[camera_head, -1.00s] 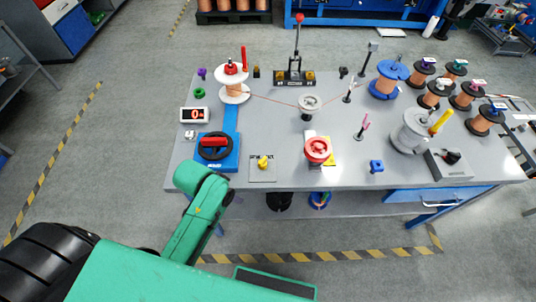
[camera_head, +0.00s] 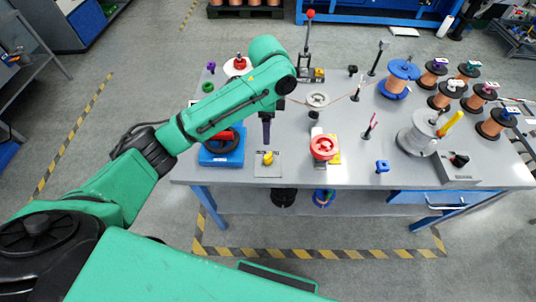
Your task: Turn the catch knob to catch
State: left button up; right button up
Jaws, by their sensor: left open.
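A small yellow knob (camera_head: 267,158) sits on a square grey plate (camera_head: 267,171) near the front edge of the table, left of the middle. The plate has small dark marks along its top, too small to read; I take this to be the catch knob. My left gripper (camera_head: 266,139) hangs down from the green arm just behind and above the knob in the picture. It is open and appears empty, and I see no contact with the knob. My right gripper is not in view.
A blue unit with a red-handled black wheel (camera_head: 220,146) stands left of the plate. A red pulley (camera_head: 323,147) stands to the right, a silver pulley (camera_head: 317,101) behind it. A red-tipped lever (camera_head: 309,40) rises at the back. Several copper spools (camera_head: 493,122) stand at the right.

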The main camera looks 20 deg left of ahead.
aim_at(268, 156)
pick_arm(q)
notch_tip(268, 156, down, 14)
jog(key=shift+f, duration=0.1)
jog(key=shift+p, duration=0.3)
grip_shut()
